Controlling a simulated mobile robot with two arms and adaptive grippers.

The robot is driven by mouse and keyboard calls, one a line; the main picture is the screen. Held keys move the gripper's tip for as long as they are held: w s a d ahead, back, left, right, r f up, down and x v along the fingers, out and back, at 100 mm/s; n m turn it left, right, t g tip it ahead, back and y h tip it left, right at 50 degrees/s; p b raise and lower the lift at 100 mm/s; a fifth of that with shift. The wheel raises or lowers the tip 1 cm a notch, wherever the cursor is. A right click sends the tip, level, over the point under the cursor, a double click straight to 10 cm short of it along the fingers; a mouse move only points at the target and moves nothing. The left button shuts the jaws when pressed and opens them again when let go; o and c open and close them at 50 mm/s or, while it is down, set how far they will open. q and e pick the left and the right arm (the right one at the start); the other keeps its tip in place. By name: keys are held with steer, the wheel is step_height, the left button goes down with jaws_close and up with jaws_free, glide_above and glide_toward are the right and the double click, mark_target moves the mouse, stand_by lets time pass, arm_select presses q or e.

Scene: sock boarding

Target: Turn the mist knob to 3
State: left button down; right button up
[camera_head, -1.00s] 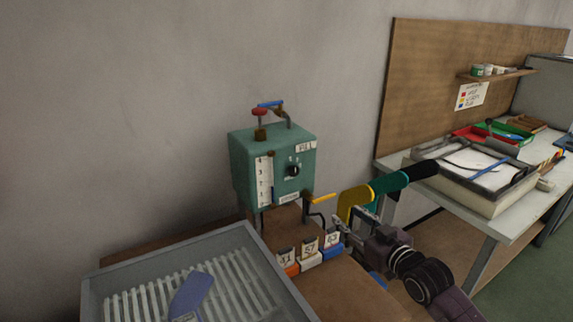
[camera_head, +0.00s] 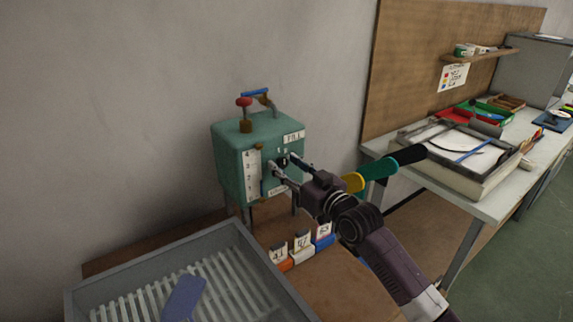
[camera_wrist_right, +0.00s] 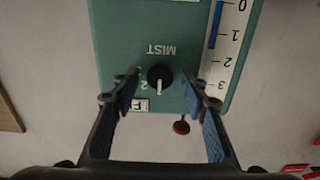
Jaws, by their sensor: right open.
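The mist knob (camera_wrist_right: 160,77) is a round black dial with a white pointer line, on the front of the green box (camera_head: 230,165). In the right wrist view, upside down, its pointer aims at the picture's bottom. A 2 shows beside it; the other dial numbers are hard to read. In the head view the knob is dark and partly covered by my right gripper (camera_head: 281,165). In the right wrist view my right gripper (camera_wrist_right: 162,97) is open, one finger on each side of the knob with gaps showing. My left gripper is out of view.
A vertical gauge (camera_head: 252,175) sits beside the knob. A red-handled valve (camera_head: 244,102) tops the box. Numbered blocks (camera_head: 301,248) stand below. A grey slatted tray (camera_head: 235,238) is at front left. A yellow, green and black sleeve-like thing (camera_head: 385,170) is behind my right arm.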

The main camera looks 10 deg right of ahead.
steer(key=shift+w, duration=0.1)
steer(key=shift+c, duration=1.4)
jaws_close()
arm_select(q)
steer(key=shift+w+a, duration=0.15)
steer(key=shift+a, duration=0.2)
